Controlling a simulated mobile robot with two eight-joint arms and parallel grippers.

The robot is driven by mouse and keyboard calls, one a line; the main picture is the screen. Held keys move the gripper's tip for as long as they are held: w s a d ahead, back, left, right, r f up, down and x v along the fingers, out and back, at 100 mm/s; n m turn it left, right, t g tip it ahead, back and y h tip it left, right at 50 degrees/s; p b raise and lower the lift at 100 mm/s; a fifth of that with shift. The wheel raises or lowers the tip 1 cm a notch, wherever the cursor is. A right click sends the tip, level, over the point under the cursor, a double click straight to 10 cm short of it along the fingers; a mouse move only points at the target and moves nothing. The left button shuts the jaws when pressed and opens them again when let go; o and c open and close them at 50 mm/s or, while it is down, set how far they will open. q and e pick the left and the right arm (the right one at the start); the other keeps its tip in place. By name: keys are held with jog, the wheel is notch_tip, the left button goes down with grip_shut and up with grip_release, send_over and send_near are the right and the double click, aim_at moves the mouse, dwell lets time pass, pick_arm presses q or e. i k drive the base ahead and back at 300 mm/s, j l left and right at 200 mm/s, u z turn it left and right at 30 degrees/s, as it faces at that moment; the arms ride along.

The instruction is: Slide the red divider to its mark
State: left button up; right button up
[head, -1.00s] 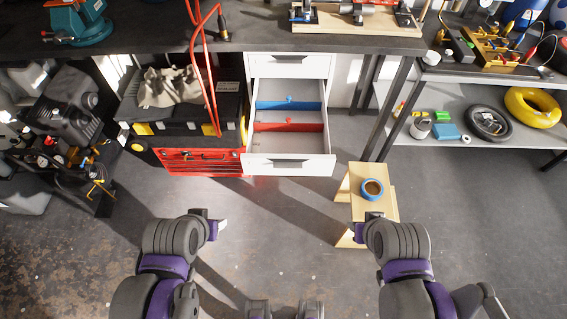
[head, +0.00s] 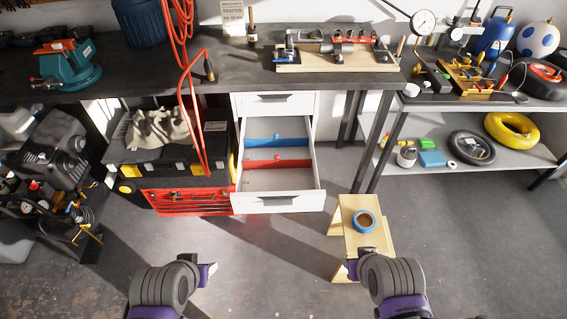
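The red divider (head: 262,167) stands across the open white drawer (head: 312,202), around the middle of its length. I cannot make out the mark in the drawer. My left gripper (head: 210,269) is in front of the drawer, low and to its left, apart from it. My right gripper (head: 357,262) is low and right of the drawer, by the wooden step stool. Both are away from the dividers and too small to tell open or shut.
A wooden step stool (head: 348,207) with a blue tape roll (head: 364,222) stands right of the drawer. A red tool chest (head: 190,203) is close on the left. A red hose (head: 195,100) hangs from the bench. The floor in front is clear.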

aim_at(299, 163)
jog(key=i+j+u, duration=0.25)
jog(key=i, duration=0.25)
jog(key=i+j+u, duration=0.2)
jog(key=i, duration=0.3)
